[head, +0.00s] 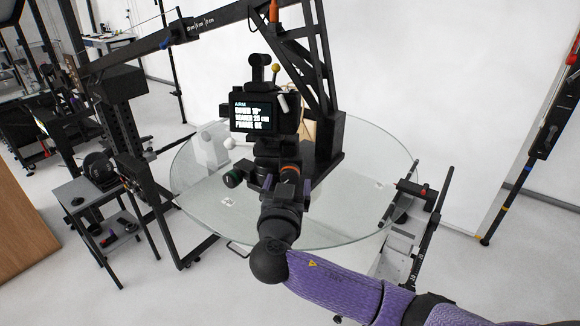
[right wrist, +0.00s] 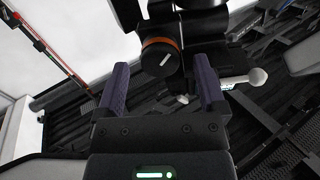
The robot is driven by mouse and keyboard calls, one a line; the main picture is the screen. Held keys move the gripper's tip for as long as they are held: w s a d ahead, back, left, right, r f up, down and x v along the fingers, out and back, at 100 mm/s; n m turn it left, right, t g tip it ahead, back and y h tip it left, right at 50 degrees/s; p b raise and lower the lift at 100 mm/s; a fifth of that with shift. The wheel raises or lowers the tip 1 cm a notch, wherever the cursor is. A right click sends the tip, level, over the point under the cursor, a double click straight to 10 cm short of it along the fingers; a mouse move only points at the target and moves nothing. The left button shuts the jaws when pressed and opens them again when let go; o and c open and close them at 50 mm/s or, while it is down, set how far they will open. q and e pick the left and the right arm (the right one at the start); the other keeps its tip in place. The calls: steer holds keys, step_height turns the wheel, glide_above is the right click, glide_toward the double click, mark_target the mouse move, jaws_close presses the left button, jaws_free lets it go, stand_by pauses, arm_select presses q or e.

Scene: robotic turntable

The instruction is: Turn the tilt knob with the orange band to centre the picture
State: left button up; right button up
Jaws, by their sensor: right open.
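The tilt knob is black with an orange band (head: 291,167), low on the camera rig above the glass turntable. In the right wrist view the knob (right wrist: 160,58) shows its face with a pale slanted mark. My right gripper (head: 286,185) is open just in front of it. In the right wrist view the two purple fingers (right wrist: 163,76) stand left and right of the knob, with gaps showing and no clear contact. My left gripper is out of view.
A green-banded knob (head: 233,178) sits left of my gripper. A white-ball lever shows in the right wrist view (right wrist: 257,77), close to the right finger. The glass turntable (head: 205,205) lies below. A black boom (head: 215,20) and lattice post (head: 312,70) stand behind.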

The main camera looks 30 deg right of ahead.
mark_target(289, 181)
steer(key=shift+x, duration=1.6)
steer(key=shift+f, duration=0.1)
jaws_close()
